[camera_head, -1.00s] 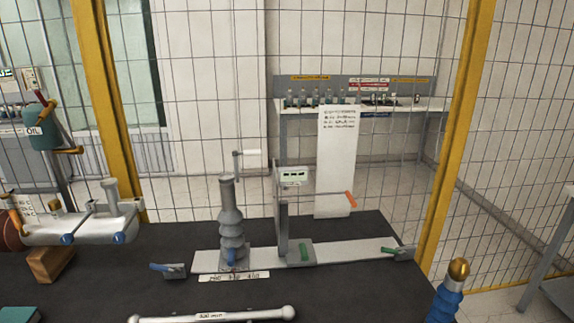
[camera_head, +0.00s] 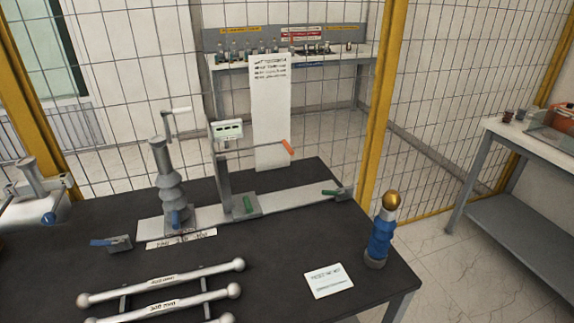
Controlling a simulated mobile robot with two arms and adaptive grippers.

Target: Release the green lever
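I cannot tell which one the task means. The stand (camera_head: 222,180) is a grey upright with a small display (camera_head: 227,130) and an orange-tipped rod (camera_head: 288,147). Neither of my grippers is in view.
A blue, gold-topped bushing (camera_head: 380,230), a white card (camera_head: 328,281) and white bars (camera_head: 160,283) occupy the dark table's front. Wire fencing (camera_head: 300,110) rises behind.

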